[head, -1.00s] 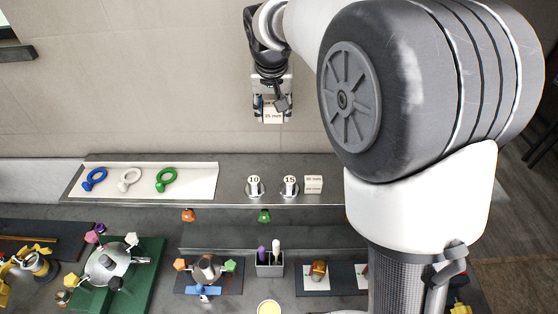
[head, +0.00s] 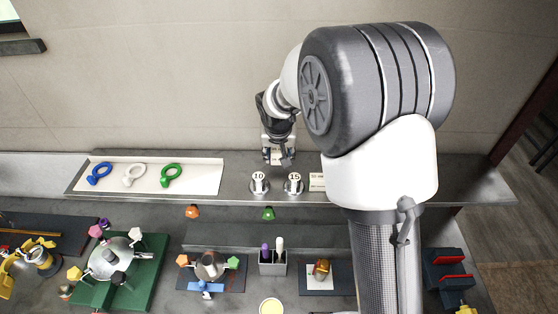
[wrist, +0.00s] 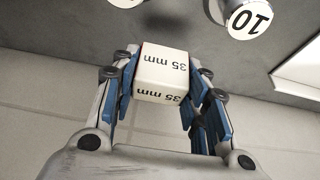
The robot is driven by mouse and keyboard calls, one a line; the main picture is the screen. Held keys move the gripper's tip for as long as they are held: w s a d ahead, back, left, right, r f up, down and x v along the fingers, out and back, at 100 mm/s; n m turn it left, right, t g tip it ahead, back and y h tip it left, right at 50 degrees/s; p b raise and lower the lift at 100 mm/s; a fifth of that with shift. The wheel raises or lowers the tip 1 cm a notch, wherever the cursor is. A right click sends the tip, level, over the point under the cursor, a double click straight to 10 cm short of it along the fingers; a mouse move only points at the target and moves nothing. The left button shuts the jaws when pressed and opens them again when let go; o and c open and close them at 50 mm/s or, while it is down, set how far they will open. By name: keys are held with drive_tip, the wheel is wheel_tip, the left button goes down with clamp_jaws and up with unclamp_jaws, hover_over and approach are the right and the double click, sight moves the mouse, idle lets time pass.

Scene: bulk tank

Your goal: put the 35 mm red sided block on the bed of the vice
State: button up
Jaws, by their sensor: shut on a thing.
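The block (wrist: 163,72) shows white faces marked "35 mm" in the wrist view; its red sides are hardly visible there. My gripper (head: 279,160) is shut on it, with the blue-lined fingers on either side. In the head view the gripper is above the back edge of the shelf, and the block there is small and partly hidden. A dark fixture with red strips (head: 449,268), which looks like the vice, stands on the bench at the lower right, well away from the gripper.
Weights marked 10 (head: 259,183) and 15 (head: 293,184) stand on the shelf (head: 400,182) near the gripper. Another pale block (head: 317,182) sits beside them, partly behind my arm. A white board (head: 205,178) holds coloured rings. A grey holder (head: 272,265) stands on the bench.

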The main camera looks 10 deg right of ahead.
wheel_tip(320, 180, down, 3)
drive_tip(key=shift+w+f, duration=0.1)
drive_tip(key=shift+f, duration=0.05)
drive_tip(key=shift+f+b, duration=0.15)
drive_tip(key=shift+b, duration=0.2)
drive_tip(key=o, duration=1.1)
drive_tip(key=shift+c, duration=0.2)
